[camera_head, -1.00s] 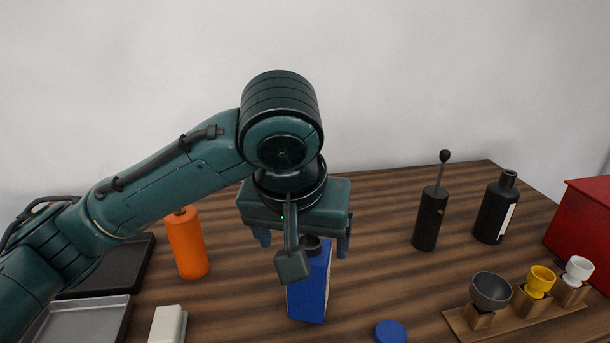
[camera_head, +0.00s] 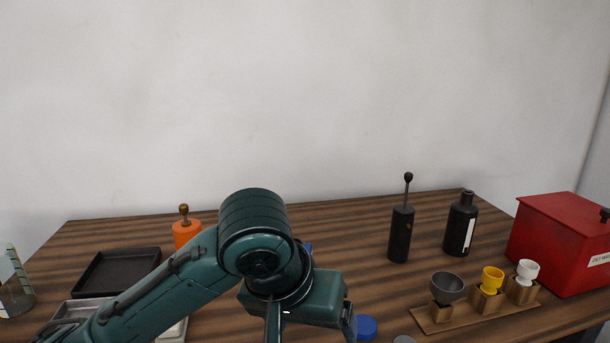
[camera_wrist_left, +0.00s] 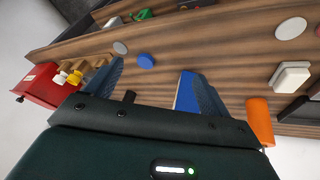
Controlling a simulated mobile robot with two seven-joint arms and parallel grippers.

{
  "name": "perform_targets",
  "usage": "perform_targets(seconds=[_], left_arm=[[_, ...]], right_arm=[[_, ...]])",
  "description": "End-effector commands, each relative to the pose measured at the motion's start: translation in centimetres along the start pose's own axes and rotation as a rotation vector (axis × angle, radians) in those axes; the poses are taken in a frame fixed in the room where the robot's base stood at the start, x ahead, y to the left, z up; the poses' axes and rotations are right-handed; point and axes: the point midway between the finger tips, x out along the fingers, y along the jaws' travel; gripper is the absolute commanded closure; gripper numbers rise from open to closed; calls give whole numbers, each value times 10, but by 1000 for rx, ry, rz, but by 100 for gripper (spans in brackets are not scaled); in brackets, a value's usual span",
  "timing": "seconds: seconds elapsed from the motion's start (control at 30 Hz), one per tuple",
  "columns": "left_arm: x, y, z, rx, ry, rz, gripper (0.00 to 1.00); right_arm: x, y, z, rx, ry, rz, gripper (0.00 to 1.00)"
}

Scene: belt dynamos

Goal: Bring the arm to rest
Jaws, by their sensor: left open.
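My left arm enters the head view from the lower left. Its gripper (camera_head: 312,300) points down in the lower middle, with the fingertips mostly out of frame. In the left wrist view both fingers (camera_wrist_left: 158,80) are spread apart, with no object clearly held between them. A blue bottle (camera_wrist_left: 186,94) shows beside one finger there, partly covered by it. In the head view only a sliver of the blue bottle (camera_head: 308,246) shows behind my arm. My right gripper is in neither view.
On the wooden table are an orange bottle (camera_head: 186,233), a black tray (camera_head: 116,272), a blue disc (camera_head: 366,327), a black cylinder with a knob (camera_head: 400,234), a black bottle (camera_head: 461,224), a rack with small cups (camera_head: 436,322) and a red box (camera_head: 562,243).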

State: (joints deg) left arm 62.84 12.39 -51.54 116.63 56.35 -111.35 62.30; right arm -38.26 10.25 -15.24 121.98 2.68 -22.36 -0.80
Motion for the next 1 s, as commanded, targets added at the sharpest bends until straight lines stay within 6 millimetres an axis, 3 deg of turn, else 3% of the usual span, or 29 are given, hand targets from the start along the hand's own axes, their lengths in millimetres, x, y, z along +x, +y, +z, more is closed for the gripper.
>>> perform_targets(seconds=[0.23, 0.47, 0.73, 1.0], left_arm=[[48, -6, 33, -6, 33, 174, 18], [90, -42, 78, -72, 89, 210, 18], [126, -105, 160, -140, 87, 73, 18], [132, -162, 253, -132, -5, -132, 18]], right_arm=[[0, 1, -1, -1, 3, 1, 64], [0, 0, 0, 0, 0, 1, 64], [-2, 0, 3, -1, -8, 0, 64], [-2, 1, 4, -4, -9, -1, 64]])
